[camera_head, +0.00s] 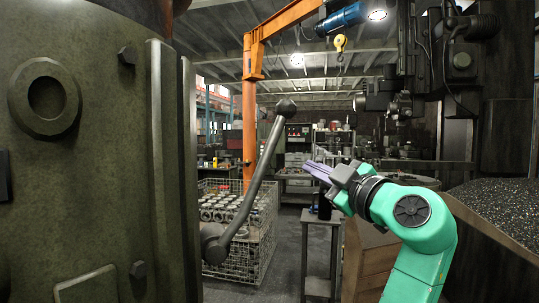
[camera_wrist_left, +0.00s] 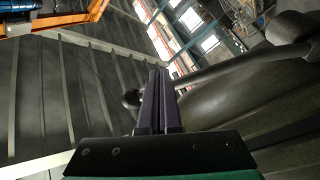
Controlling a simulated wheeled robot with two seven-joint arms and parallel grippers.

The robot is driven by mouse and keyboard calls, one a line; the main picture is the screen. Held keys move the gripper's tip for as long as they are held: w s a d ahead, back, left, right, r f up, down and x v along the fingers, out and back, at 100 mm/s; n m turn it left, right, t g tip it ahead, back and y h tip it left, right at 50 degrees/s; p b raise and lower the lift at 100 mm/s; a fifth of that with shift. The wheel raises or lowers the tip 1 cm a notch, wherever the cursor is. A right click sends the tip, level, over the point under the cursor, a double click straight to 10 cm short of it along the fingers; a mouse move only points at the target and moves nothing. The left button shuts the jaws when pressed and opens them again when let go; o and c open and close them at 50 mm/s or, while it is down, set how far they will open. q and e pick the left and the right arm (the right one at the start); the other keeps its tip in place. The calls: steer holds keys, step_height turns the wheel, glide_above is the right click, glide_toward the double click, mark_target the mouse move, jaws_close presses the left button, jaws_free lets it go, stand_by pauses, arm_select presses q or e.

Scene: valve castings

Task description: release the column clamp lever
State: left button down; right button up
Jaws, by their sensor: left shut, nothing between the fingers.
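The column clamp lever (camera_head: 258,172) is a dark grey rod with a ball knob (camera_head: 286,107) at its upper end. It rises tilted to the right from a round hub (camera_head: 213,245) on the dark green column (camera_head: 110,150). My left gripper (camera_head: 308,166) is shut and empty, to the right of the rod and lower than the knob, apart from it in the picture. In the left wrist view the shut fingers (camera_wrist_left: 160,75) cross in front of the lever; its rod (camera_wrist_left: 235,65) runs right and its knob (camera_wrist_left: 131,97) shows left of them. My right gripper is out of view.
A wire basket of metal castings (camera_head: 228,207) stands on the floor behind the lever. A small stand (camera_head: 320,218) is below my gripper. An orange crane post (camera_head: 250,110) rises behind. A bin of metal chips (camera_head: 500,205) is at right.

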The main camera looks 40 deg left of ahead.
mark_target(270, 139)
arm_select(q)
steer(key=s+r+n+g+y, duration=0.1)
steer(key=s+r+n+g, duration=0.3)
steer(key=s+r+n, duration=0.45)
steer(key=w+a+m+p, duration=0.1)
steer(key=a+m+p, duration=0.1)
steer(key=a+p, duration=0.65)
steer(key=w+f, duration=0.2)
steer(key=w, duration=0.1)
steer(key=shift+w+d+f+b, duration=0.15)
steer(key=shift+w+f+b, duration=0.1)
steer(key=shift+b, duration=0.15)
steer(key=shift+s+a, duration=0.1)
steer(key=shift+a, duration=0.1)
